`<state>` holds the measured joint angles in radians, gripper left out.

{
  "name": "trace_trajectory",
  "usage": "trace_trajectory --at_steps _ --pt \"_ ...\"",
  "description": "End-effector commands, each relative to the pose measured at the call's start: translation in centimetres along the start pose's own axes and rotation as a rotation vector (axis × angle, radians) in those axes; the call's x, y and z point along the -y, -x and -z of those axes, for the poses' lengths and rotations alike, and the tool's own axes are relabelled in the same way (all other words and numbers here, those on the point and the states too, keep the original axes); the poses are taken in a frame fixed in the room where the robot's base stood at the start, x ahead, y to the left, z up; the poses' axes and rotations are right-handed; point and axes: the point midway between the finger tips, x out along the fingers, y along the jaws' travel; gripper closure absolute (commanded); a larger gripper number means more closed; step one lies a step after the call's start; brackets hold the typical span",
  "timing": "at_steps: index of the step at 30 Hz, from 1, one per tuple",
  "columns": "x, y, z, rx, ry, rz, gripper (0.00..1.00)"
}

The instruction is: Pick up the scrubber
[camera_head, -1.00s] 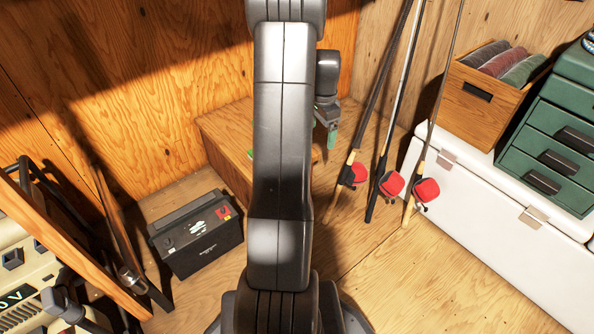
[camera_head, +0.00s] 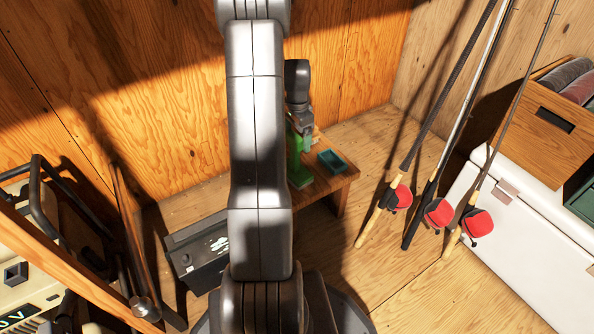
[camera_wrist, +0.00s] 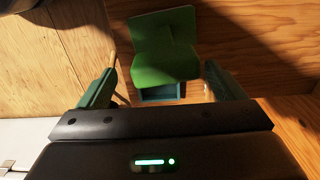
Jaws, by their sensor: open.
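I cannot clearly make out which item is the scrubber. A bright green L-shaped item (camera_head: 299,178) stands on a small wooden bench. In the wrist view this green item (camera_wrist: 165,62) shows ahead between my fingers, with an upright panel and a lower part. A teal shallow tray-like item (camera_head: 332,161) lies on the bench to its right. A teal edge (camera_wrist: 160,92) shows just below the green item in the wrist view. My gripper (camera_wrist: 159,70) is open with nothing held between its teal fingers. It also shows above the bench in the head view (camera_head: 303,135).
The wooden bench (camera_head: 337,183) stands near the back wall. A black battery-like box (camera_head: 197,262) is to its left. Several fishing rods with red reels (camera_head: 438,213) lean at the right, by a white cooler (camera_head: 530,215) bearing a wooden crate (camera_head: 545,115).

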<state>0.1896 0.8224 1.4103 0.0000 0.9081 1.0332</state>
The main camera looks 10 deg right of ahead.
Motion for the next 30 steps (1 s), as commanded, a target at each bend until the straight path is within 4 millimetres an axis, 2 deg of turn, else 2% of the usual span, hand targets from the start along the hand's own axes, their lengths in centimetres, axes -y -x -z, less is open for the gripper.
trace_trajectory --at_steps 1,6,14,24,27,30 --pt "-0.1 -1.3 0.0 0.001 0.000 -0.001 0.11" --pt "-0.1 -3.5 -0.1 0.001 0.000 -0.002 0.11" --pt "-0.1 -3.6 0.0 0.000 0.000 0.000 0.13" --pt "-0.1 -3.6 -0.1 0.000 0.000 -0.001 0.80" --pt "0.0 -3.5 0.0 0.000 0.000 0.000 0.96" --pt "0.0 -3.5 0.0 0.000 0.000 0.000 0.96"
